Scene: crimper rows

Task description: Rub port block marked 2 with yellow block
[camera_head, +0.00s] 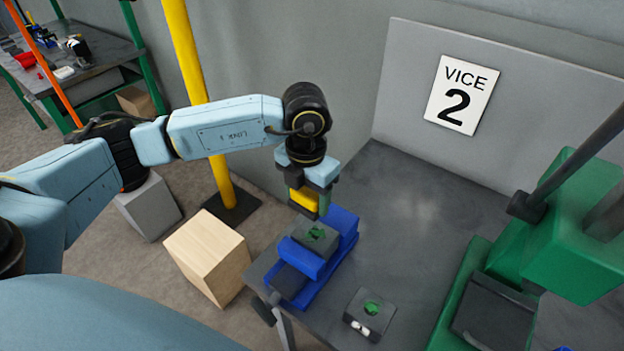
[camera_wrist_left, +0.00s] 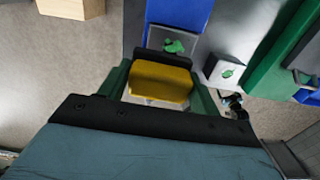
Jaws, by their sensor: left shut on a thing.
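My left gripper (camera_head: 310,206) is shut on a yellow block (camera_head: 303,198), which also shows between the fingers in the left wrist view (camera_wrist_left: 161,82). It holds the block just behind and above a blue vice (camera_head: 343,223). A dark grey port block (camera_head: 327,245) with a green patch on top sits in the vice; it also shows in the left wrist view (camera_wrist_left: 160,42). I cannot tell whether the yellow block touches it. A sign (camera_head: 461,95) reading "VICE 2" is on the panel behind. My right gripper is out of view.
A second grey block (camera_head: 365,325) with a green patch lies on the table (camera_head: 415,200), right of the vice. A green machine (camera_head: 570,240) with a dark lever stands at right. A yellow post (camera_head: 187,60) and wooden box (camera_head: 208,256) stand left. The table's middle is clear.

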